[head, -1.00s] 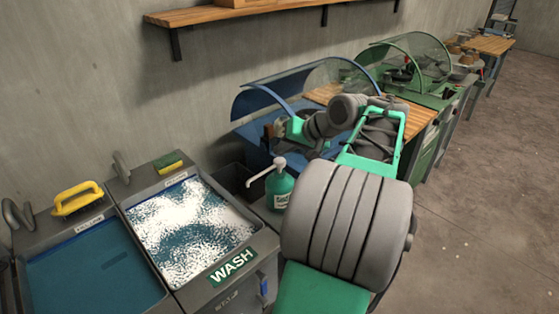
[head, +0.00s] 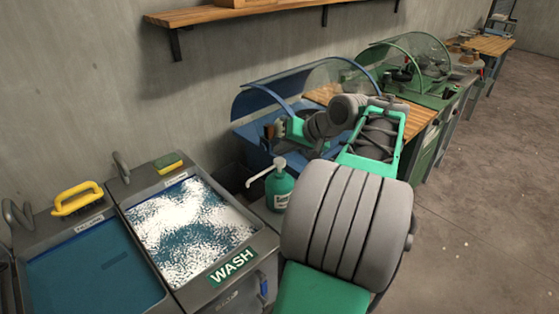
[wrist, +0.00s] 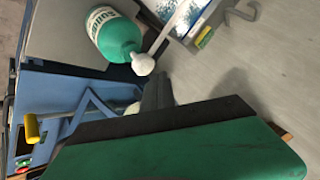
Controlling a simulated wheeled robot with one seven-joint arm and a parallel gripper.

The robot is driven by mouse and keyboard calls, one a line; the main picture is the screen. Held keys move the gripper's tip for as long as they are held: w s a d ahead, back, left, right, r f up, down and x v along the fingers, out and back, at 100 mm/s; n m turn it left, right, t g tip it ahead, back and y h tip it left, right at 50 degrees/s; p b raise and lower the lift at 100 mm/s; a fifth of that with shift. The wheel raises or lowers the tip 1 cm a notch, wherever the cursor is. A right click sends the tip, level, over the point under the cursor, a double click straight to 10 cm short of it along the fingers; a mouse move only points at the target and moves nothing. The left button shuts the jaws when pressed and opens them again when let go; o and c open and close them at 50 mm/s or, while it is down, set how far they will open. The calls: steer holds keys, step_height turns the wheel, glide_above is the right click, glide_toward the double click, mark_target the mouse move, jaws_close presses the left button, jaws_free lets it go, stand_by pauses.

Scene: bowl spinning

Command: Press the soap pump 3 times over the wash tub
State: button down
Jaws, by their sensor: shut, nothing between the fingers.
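The green soap bottle (head: 280,190) with its white pump head stands upright at the right edge of the wash tub (head: 262,245). Its spout points left toward the tub, which holds blue water with white foam. In the wrist view the bottle (wrist: 115,38) is seen from above, with the white pump head (wrist: 143,64) just beyond my fingertips. My gripper (head: 270,131) is up behind the bottle in the head view. In the wrist view its dark fingers (wrist: 158,88) are shut and empty, close to the pump head in the picture; contact cannot be told.
A second tub (head: 95,265) with blue water is at the left, with a yellow-handled brush (head: 78,198) on its back rim. A sponge (head: 168,161) lies behind the wash tub. A blue hooded machine (head: 255,100) is behind my arm. A wooden shelf (head: 240,15) is on the wall.

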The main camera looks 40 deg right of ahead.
steer(key=shift+f, duration=0.1)
steer(key=shift+f, duration=0.3)
steer(key=shift+f+b, duration=0.75)
steer(key=shift+f, duration=0.25)
stand_by(0.9)
steer(key=shift+r+p, duration=1.25)
steer(key=shift+r, duration=0.1)
steer(key=shift+r, duration=0.1)
step_height(320, 180, up, 5)
steer(key=p, duration=0.5)
